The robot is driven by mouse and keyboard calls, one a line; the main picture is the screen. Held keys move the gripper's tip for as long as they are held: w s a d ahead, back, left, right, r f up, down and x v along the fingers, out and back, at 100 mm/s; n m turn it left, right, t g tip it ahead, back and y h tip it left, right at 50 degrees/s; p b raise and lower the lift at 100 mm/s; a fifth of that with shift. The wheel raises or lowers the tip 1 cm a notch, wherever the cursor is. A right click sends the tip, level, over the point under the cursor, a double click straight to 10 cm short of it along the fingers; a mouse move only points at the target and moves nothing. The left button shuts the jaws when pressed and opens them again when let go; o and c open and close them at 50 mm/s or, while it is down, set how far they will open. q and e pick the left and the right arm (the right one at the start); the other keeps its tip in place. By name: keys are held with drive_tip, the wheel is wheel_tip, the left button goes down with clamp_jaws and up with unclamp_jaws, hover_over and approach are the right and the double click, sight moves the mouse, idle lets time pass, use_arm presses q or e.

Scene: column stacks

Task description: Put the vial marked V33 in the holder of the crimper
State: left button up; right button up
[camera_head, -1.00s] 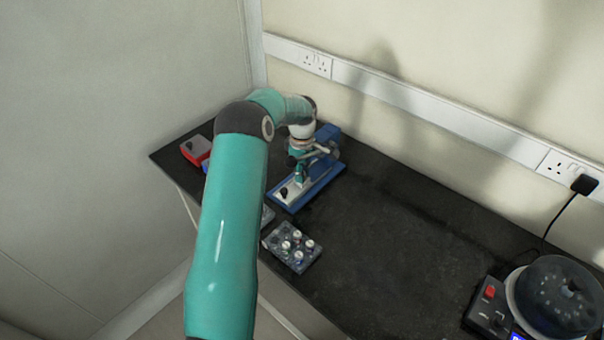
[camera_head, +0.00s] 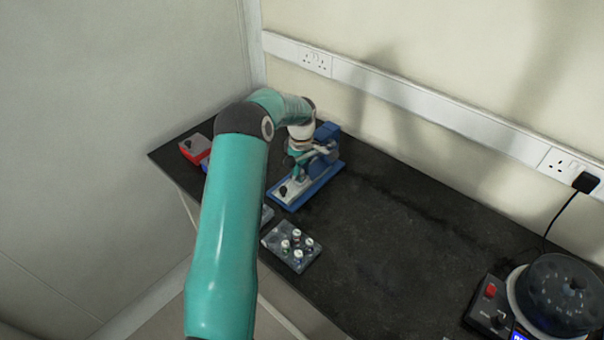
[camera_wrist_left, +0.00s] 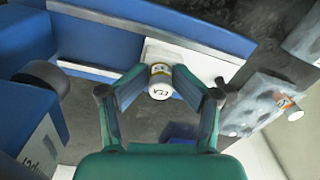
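The blue crimper (camera_head: 325,182) stands at the back left of the black bench. Its white plate (camera_head: 290,191) shows in front. My left gripper (camera_head: 301,176) is over this base, low and beside the crimper's column.
A grey rack (camera_head: 311,261) with several capped vials stands in front of the crimper. A red box (camera_head: 195,149) is at the far left. A machine with a round dark lid (camera_head: 560,295) is at the right. The middle of the bench (camera_head: 390,250) is clear.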

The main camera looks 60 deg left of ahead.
sight(302, 170)
use_arm(q)
drive_tip(key=shift+r+p, duration=0.5)
drive_tip(key=shift+r, duration=0.2)
wheel_tip(302, 170, up, 12)
drive_tip(key=b, duration=0.1)
drive_tip(key=shift+b, duration=0.3)
drive_tip(key=shift+f, duration=0.15)
